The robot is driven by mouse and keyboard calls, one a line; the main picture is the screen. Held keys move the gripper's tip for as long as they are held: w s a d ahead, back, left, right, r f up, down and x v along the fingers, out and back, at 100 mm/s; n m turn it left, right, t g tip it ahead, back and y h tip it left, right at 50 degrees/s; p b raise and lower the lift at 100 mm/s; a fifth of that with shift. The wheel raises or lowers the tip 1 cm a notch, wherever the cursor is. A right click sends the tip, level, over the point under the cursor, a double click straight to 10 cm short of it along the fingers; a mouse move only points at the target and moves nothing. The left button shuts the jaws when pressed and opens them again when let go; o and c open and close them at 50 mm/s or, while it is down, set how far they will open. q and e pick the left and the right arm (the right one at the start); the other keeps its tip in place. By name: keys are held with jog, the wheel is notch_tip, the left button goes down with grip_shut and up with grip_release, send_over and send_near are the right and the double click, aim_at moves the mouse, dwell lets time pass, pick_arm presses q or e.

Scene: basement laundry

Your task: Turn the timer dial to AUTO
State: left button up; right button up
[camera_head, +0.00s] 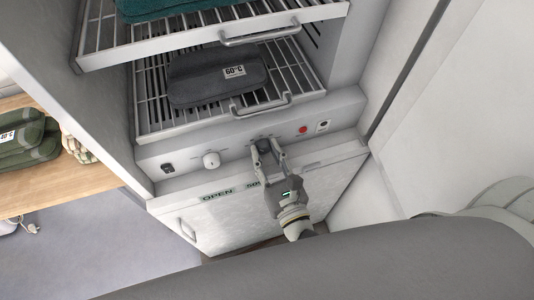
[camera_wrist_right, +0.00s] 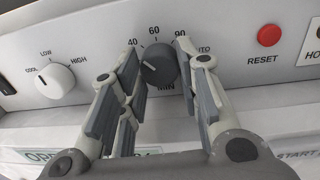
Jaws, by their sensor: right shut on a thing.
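The timer dial (camera_head: 264,146) is a dark grey round knob on the pale control panel, below the lower rack. In the wrist view the dial (camera_wrist_right: 158,68) has the marks 40, 60, 90 and AUTO around it, with MIN below. A small pale mark shows toward the left of its face; I cannot read the setting surely. The AUTO label (camera_wrist_right: 202,50) is partly hidden by a finger. My right gripper (camera_head: 267,147) has its fingers on either side of the dial, shut on it; these fingers also show in the wrist view (camera_wrist_right: 157,52). My left gripper is out of view.
A white COOL/LOW/HIGH knob (camera_wrist_right: 56,82) is left of the dial and a red RESET button (camera_wrist_right: 269,35) right. Above, the lower wire rack (camera_head: 150,120) holds a dark folded cloth (camera_head: 205,80); its handle (camera_head: 262,108) sticks out. A wooden shelf (camera_head: 75,185) stands left.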

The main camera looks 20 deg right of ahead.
jog(key=shift+f+m, duration=0.1)
jog(key=shift+m, duration=0.7)
jog(key=shift+m+b, duration=0.75)
jog(key=shift+m, duration=0.65)
jog(key=o, duration=1)
